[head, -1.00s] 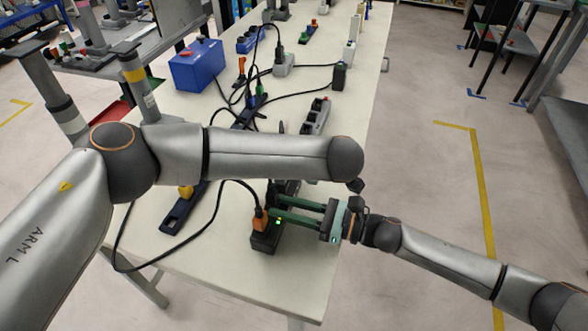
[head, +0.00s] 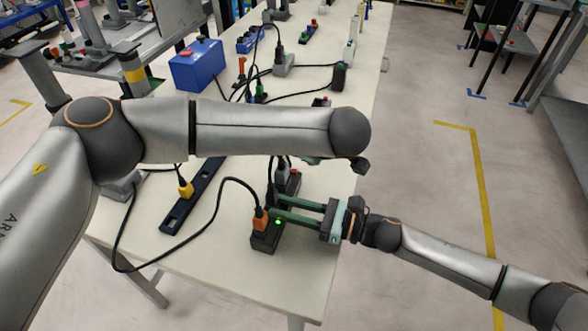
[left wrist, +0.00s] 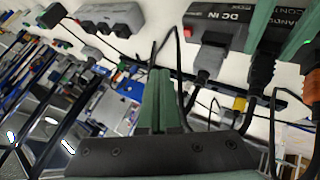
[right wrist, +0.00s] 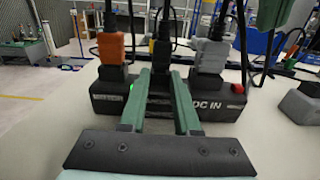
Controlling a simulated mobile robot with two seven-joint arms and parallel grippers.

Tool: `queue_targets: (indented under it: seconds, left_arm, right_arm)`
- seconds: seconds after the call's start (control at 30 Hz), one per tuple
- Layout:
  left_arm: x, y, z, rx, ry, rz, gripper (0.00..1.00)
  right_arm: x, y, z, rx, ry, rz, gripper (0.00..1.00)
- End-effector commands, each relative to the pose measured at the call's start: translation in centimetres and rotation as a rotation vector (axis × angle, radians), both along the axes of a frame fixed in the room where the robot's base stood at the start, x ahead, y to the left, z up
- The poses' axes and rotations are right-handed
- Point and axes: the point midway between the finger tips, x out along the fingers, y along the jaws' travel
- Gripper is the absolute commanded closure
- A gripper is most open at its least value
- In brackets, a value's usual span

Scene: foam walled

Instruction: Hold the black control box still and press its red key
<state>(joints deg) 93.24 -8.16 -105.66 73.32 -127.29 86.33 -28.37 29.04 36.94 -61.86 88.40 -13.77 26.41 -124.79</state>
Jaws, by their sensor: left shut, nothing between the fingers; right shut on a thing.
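The black control box (head: 264,243) lies near the table's front right edge, with orange, black and grey plugs in it and a lit green lamp. My right gripper (right wrist: 160,85) is shut on the box's middle part, its fingers reaching in from the right in the head view (head: 277,210). The red key (right wrist: 238,88) is at the DC IN end; it also shows in the left wrist view (left wrist: 188,32). My left gripper (left wrist: 161,75) is shut and empty, its tips apart from the box near the red-key end. My left arm hides it in the head view.
A black cable loops from the orange plug (head: 260,219) over the table (head: 200,262). A dark bar with a yellow plug (head: 186,189) lies left of the box. A blue box (head: 197,66) stands farther back. The front left table top is clear.

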Motion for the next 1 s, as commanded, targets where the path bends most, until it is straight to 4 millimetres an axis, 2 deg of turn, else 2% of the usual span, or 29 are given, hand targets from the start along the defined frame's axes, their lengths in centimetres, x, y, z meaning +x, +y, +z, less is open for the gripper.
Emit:
queue_targets:
  seconds: [0.37, 0.4, 0.6, 0.7, 1.0]
  left_arm:
    - [0.02, 0.02, -0.02, -0.001, 0.000, 0.001, 1.00]
    - [0.02, 0.02, -0.02, -0.001, 0.000, 0.001, 1.00]
    - [0.01, 0.01, -0.03, 0.000, 0.000, 0.000, 1.00]
    - [0.01, 0.01, -0.03, 0.000, 0.000, 0.000, 1.00]
    - [0.01, 0.01, -0.03, 0.000, 0.000, 0.000, 1.00]
  right_arm:
    - [-0.02, 0.01, -0.02, 0.000, 0.000, 0.000, 1.00]
    - [-0.02, 0.01, -0.02, 0.000, 0.000, 0.000, 0.67]
    - [-0.01, 0.00, -0.02, 0.000, 0.000, 0.000, 0.45]
    - [-0.01, 0.00, -0.02, 0.000, 0.000, 0.000, 0.34]
    - [-0.09, -0.31, -0.05, -0.001, 0.000, -0.001, 0.34]
